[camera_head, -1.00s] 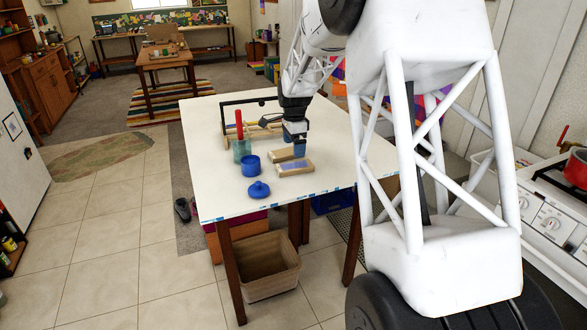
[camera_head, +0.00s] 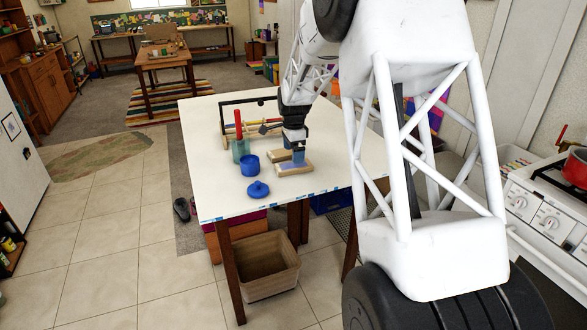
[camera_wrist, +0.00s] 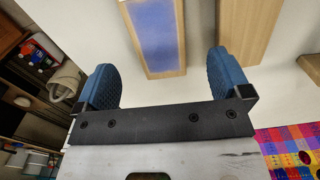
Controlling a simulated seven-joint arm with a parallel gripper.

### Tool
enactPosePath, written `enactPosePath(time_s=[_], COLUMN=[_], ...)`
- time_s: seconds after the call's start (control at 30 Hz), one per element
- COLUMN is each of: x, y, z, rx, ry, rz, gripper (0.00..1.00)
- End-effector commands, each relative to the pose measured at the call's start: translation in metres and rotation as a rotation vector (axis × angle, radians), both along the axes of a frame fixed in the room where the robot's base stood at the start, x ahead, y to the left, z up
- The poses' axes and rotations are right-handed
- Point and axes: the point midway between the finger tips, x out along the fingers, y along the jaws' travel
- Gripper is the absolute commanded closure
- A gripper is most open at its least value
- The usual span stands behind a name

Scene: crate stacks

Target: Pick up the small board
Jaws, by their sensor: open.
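Two small wooden boards lie on the white table, and I cannot tell which one is meant. The nearer board (camera_head: 294,169) has a blue middle in the wrist view (camera_wrist: 155,35). Another pale wooden board (camera_wrist: 247,28) is to its right there, with its far end cut off. My gripper (camera_head: 298,154) is low over the boards in the head view and hides part of them. In the wrist view, the blue fingers of my gripper (camera_wrist: 161,62) are wide apart and nothing is between them; the blue-centred board lies just beyond the gap.
On the white table (camera_head: 225,205), a blue cup (camera_head: 250,166), a blue lid (camera_head: 258,190) and a teal jar (camera_head: 240,150) with a red object in it stand left of the boards. A dark-handled wooden rack (camera_head: 227,125) is behind. The table's right side is clear.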

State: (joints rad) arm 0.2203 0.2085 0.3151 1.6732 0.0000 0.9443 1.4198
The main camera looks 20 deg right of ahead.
Motion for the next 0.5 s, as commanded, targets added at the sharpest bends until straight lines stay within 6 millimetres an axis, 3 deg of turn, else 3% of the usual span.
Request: enactPosePath(time_s=[0.27,0.5], x=[0.0,-0.002], y=[0.0,0.0], z=[-0.002,-0.022], rx=[0.0,0.0], ry=[0.001,0.003], rz=[0.0,0.0], gripper=[0.04,0.04])
